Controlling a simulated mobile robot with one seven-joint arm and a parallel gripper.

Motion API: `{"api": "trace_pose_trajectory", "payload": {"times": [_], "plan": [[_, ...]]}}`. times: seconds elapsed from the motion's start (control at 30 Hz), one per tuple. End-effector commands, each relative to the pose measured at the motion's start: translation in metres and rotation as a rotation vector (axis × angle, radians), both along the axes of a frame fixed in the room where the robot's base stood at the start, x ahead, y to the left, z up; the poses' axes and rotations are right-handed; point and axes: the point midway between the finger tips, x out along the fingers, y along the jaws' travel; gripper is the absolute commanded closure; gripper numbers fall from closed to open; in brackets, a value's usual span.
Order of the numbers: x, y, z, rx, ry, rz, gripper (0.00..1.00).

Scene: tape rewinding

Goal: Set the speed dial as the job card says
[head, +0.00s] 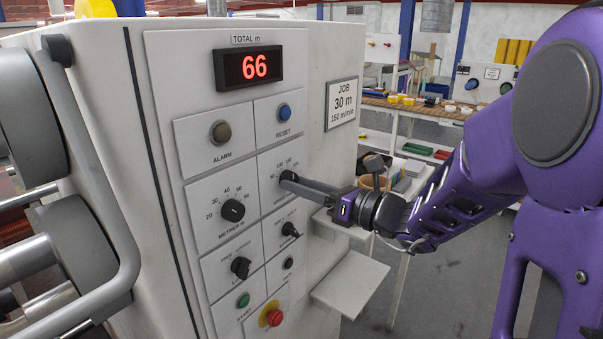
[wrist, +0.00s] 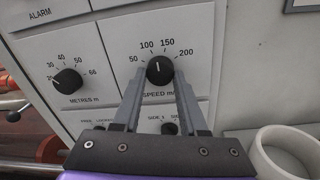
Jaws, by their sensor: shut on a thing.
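The speed dial (wrist: 159,70) is a black round knob on a white panel, with marks 50, 100, 150 and 200 around it. Its white pointer line stands about straight up, between 100 and 150. My gripper (wrist: 160,80) is shut on the dial, one finger on each side. In the head view my gripper (head: 291,182) reaches the panel from the right, and its fingers hide most of the dial. The job card (head: 341,103) on the machine's side reads JOB, 30 m, 150 m/min.
The metres dial (wrist: 67,80) is left of the speed dial and points near 20. Other switches, a green start button (head: 243,300) and a red stop button (head: 271,316) lie below. A white shelf (head: 350,283) juts out under my arm.

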Motion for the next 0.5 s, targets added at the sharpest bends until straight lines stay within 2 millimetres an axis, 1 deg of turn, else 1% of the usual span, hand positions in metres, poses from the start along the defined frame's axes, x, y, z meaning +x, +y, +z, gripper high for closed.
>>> {"api": "trace_pose_trajectory", "payload": {"times": [0.03, 0.3, 0.5], "plan": [[-0.0002, -0.0001, 0.0046, 0.024, 0.035, 0.000, 1.00], [-0.0009, 0.0004, 0.0033, 0.141, 0.186, 0.000, 1.00], [-0.0014, 0.0010, 0.0018, 0.199, 0.258, 0.001, 1.00]]}}
